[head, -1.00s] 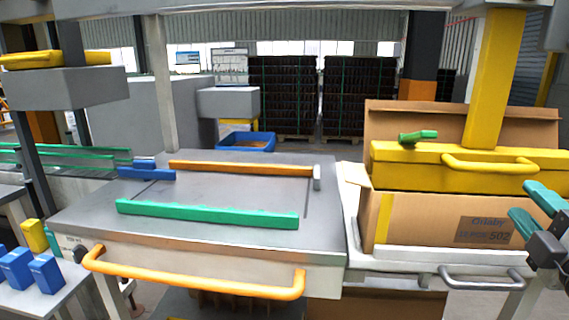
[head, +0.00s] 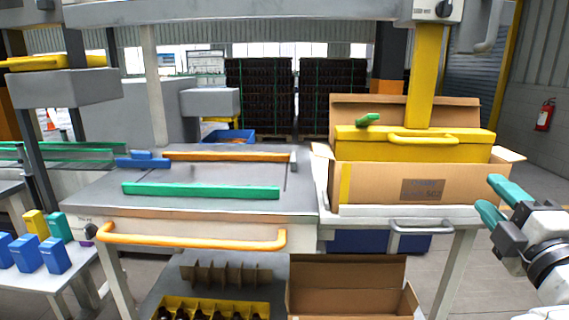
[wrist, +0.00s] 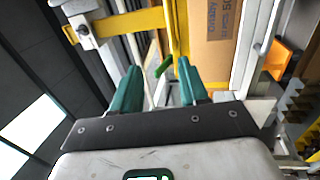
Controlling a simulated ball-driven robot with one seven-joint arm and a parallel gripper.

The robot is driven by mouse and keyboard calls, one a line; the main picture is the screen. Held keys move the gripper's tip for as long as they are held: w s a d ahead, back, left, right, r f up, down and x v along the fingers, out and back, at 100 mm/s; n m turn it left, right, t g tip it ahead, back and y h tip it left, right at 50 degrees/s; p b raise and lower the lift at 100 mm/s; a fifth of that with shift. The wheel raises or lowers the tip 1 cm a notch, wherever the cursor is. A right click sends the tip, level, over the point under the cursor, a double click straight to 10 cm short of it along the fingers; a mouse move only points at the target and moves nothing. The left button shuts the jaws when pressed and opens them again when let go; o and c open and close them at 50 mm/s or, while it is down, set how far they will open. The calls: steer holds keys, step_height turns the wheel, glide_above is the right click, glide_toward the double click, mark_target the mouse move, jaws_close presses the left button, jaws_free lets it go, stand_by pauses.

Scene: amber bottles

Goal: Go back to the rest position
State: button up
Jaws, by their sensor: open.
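My gripper (head: 488,200) is at the right edge of the head view, with two teal fingers apart and nothing between them. It is off to the right of the large cardboard box (head: 375,185) on the white stand and touches nothing that I can see. In the wrist view my gripper (wrist: 160,90) also shows open and empty, its teal fingers pointing toward the yellow frame (wrist: 135,22) and the box (wrist: 212,30). The yellow press head (head: 375,146) sits in the box's open top, with a green handle (head: 368,119) on it.
A grey table (head: 85,192) with a green rail (head: 200,191) and an orange handle (head: 190,240) stands left of the box. Below are a yellow crate (head: 232,306) of dark bottles and an open carton (head: 345,270).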

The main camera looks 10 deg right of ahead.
steer(key=s+a+f+m+g+y+p, duration=0.1)
steer(key=s+a+f+m+g, duration=0.15)
steer(key=f, duration=0.65)
steer(key=s+a+f+m+g+y+p, duration=0.1)
steer(key=a+f+m+g+y, duration=0.2)
steer(key=f, duration=0.6)
steer(key=s+a+f+m+g+p, duration=0.1)
steer(key=s+a+f+m+g, duration=0.25)
steer(key=f, duration=0.65)
steer(key=s+a+f+m+g+p, duration=0.1)
steer(key=s+a+f+m+g, duration=0.1)
steer(key=s+f, duration=0.4)
steer(key=s+a+f+m+g+y+p, duration=0.1)
steer(key=s+a+f+m+g, duration=0.2)
steer(key=s+f+g, duration=0.4)
steer(key=s+m, duration=0.1)
steer(key=s, duration=0.4)
steer(key=shift+a, duration=0.25)
steer(key=shift+w+f, duration=0.15)
